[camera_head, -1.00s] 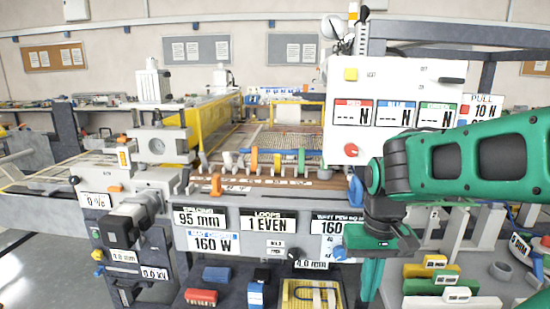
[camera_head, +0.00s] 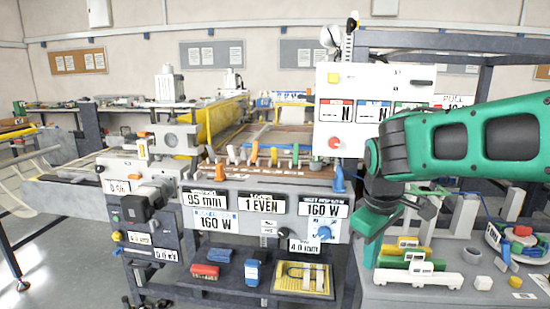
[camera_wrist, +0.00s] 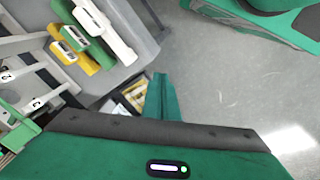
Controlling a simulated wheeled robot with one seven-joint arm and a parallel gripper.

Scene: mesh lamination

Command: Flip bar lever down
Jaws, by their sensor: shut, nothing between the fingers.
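The machine's front panel (camera_head: 228,222) carries black-and-white number labels. A blue lever (camera_head: 338,180) stands upright at its right end, and a blue knob (camera_head: 323,231) sits below the 160 W label. A row of small coloured upright pieces (camera_head: 254,154) runs along the strip above the panel. No lever is labelled as the bar lever, so I cannot tell which one it is. My gripper (camera_head: 371,250) is shut and empty, pointing down to the right of the panel, apart from the blue lever. In the wrist view my gripper (camera_wrist: 158,95) shows green fingers together above the floor.
A grey side table (camera_head: 385,291) at right holds a yellow, a green and a white clamp-like piece (camera_head: 418,279). A lower shelf (camera_head: 190,284) carries red and blue blocks and a yellow tray (camera_head: 302,291). A white control box (camera_head: 360,75) stands above. Floor at left is open.

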